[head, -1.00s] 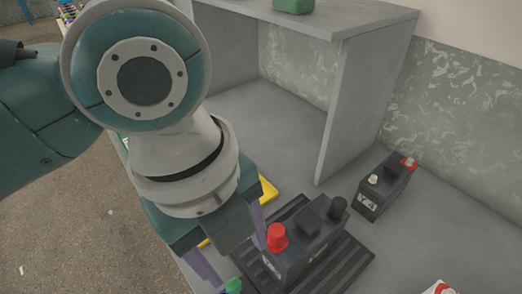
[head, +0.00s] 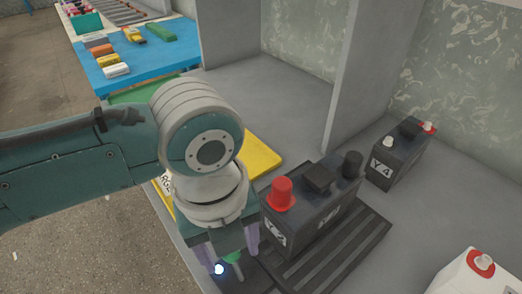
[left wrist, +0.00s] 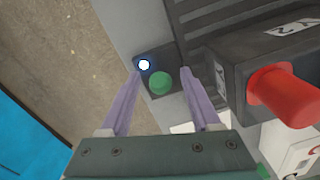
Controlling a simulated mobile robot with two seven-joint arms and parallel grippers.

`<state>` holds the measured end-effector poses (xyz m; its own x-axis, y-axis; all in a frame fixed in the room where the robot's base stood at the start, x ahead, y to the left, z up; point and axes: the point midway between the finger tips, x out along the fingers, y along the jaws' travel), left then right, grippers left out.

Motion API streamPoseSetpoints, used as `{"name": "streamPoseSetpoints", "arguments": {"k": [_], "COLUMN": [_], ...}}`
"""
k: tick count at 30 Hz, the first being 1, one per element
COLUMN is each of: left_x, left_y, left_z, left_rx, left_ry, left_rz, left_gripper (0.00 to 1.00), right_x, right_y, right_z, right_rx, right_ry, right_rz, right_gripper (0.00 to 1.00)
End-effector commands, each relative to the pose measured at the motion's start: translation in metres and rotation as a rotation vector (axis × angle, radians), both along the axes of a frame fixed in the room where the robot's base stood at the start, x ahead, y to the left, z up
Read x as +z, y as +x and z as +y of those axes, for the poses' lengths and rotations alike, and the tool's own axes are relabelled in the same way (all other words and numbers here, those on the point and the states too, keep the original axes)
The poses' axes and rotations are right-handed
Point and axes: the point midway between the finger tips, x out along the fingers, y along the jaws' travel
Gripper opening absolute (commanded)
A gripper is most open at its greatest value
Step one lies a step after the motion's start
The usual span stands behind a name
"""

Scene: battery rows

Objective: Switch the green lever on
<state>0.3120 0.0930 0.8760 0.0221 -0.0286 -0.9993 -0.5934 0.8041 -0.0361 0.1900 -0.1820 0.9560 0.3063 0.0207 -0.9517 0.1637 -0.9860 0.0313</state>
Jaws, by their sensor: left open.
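The green lever (head: 235,258) has a round green knob and stands on a small dark base at the front edge of the bench. In the left wrist view the knob (left wrist: 160,83) lies between my open left fingers (left wrist: 158,76), with a gap on each side. A small lamp (head: 219,269) beside it glows bluish white; it also shows in the left wrist view (left wrist: 143,65). In the head view my left gripper (head: 232,254) points down around the lever and partly hides it. My right gripper is in neither view.
A dark battery (head: 310,217) marked Y2, with a red cap (head: 281,194), stands on a ribbed mat (head: 350,250) close right of the lever. Battery Y4 (head: 400,155) stands farther back. A white battery (head: 470,278) is front right. A yellow plate (head: 260,155) lies behind my gripper.

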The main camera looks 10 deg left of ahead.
Motion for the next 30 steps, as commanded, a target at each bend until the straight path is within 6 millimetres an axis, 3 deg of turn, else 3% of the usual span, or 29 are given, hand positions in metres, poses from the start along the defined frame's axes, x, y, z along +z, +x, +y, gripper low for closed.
{"name": "streamPoseSetpoints", "arguments": {"k": [9,26,30], "left_x": [-0.0031,-0.0028,-0.0028], "left_y": [-0.0001,0.0,0.0], "left_z": [-0.0003,-0.0001,-0.0001], "left_rx": [0.0,0.0,0.001], "left_ry": [0.0,0.0,0.0], "left_rz": [0.0,0.0,0.0], "left_gripper": [0.63,0.0,0.0], "right_x": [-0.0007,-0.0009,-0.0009], "right_y": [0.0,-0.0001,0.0], "right_z": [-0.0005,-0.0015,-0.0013], "right_rx": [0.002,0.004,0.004], "right_ry": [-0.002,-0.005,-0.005], "right_rz": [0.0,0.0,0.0], "right_gripper": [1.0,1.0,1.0]}}
